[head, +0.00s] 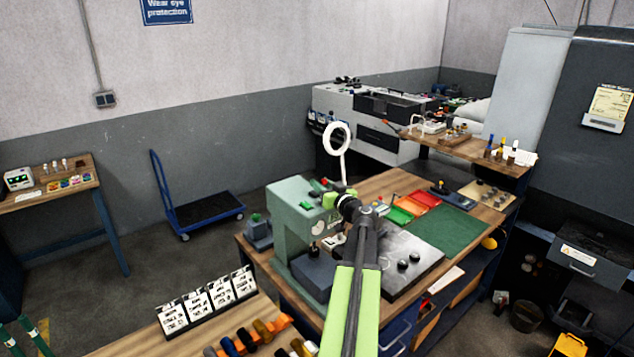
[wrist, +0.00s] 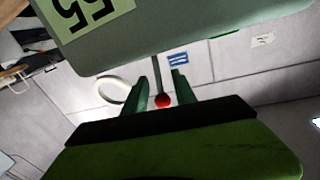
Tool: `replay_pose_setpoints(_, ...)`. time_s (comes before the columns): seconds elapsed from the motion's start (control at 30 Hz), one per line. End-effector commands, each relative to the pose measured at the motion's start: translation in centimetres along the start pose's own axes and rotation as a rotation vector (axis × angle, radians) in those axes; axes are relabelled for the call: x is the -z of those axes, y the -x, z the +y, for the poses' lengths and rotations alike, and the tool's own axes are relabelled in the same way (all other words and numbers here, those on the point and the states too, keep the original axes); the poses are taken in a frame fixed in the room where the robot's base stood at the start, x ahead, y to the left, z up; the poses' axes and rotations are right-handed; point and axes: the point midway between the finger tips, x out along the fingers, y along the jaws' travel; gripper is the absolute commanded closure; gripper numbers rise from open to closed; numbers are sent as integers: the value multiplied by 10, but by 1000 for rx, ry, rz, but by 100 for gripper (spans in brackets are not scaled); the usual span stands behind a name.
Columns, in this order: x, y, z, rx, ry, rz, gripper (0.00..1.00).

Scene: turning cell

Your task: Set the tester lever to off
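The tester is a pale green machine (head: 291,218) on the wooden bench, in the middle of the head view. Its green body (wrist: 215,30) fills the top of the wrist view, with a "55" label. A thin grey lever with a red ball knob (wrist: 162,101) hangs down from it in that picture. My gripper (wrist: 161,82) is open, with one dark green finger on each side of the lever. I see gaps between the fingers and the lever. In the head view my gripper (head: 333,199) is at the tester's upper right; the lever's position is unclear there.
A white ring lamp (head: 337,139) stands close behind my gripper. A rack with printed cards (head: 207,302) is on the front left table. Open floor lies left, around a blue trolley (head: 205,211).

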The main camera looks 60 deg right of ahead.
Motion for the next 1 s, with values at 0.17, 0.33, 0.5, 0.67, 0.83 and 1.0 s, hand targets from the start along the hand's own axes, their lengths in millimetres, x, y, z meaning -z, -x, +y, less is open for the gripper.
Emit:
replay_pose_setpoints(0.17, 0, -24, 0, 1, 0, 0, 67)
replay_pose_setpoints(0.33, 0, -28, 0, 0, 0, 0, 67)
replay_pose_setpoints(0.5, 0, -28, -1, 1, 0, 0, 67)
replay_pose_setpoints(0.67, 0, -28, -1, 2, 0, 0, 88)
replay_pose_setpoints(0.83, 0, -28, -2, 2, 0, 0, 100)
replay_pose_setpoints(1.0, 0, -28, -2, 2, 0, 0, 100)
